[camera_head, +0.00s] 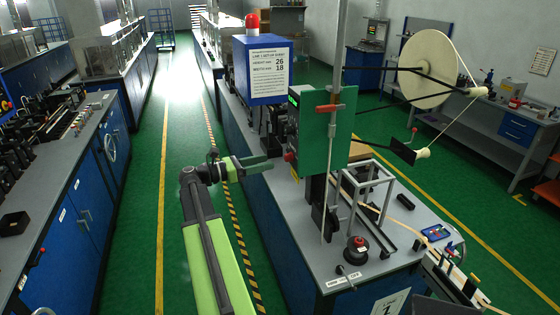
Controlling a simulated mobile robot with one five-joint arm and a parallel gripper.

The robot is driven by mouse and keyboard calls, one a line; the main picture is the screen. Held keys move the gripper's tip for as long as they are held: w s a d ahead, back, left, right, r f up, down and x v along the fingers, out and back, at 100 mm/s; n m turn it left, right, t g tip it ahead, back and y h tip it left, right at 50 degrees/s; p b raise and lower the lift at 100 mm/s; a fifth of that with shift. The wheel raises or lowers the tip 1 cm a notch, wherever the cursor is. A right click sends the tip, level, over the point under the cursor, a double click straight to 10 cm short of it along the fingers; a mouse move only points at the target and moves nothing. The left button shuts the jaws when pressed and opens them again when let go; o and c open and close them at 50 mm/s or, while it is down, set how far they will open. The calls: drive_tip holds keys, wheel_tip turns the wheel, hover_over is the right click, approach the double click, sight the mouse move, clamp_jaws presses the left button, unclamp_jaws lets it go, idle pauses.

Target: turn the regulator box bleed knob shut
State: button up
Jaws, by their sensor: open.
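My gripper (262,161), at the end of my green and black arm, is open and empty. It points right, over the near edge of the long bench, with its fingertips a short gap left of a dark box (291,125) with a small green display. A small red knob (289,156) sits low on that box's left side. Which part is the regulator box bleed knob I cannot tell for sure. A black round fitting with a red top (357,243) stands on the bench, lower right of my gripper. No knob is between my fingers.
A green panel (325,135) stands right of the dark box. A blue box with a red beacon (262,75) rises behind my gripper. A large cream reel (430,70) feeds tape down at right. A clear green aisle (185,150) lies left of the bench.

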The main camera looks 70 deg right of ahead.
sight(288, 158)
drive_tip(key=x, duration=0.7)
clamp_jaws()
drive_tip(key=shift+w+a, duration=0.1)
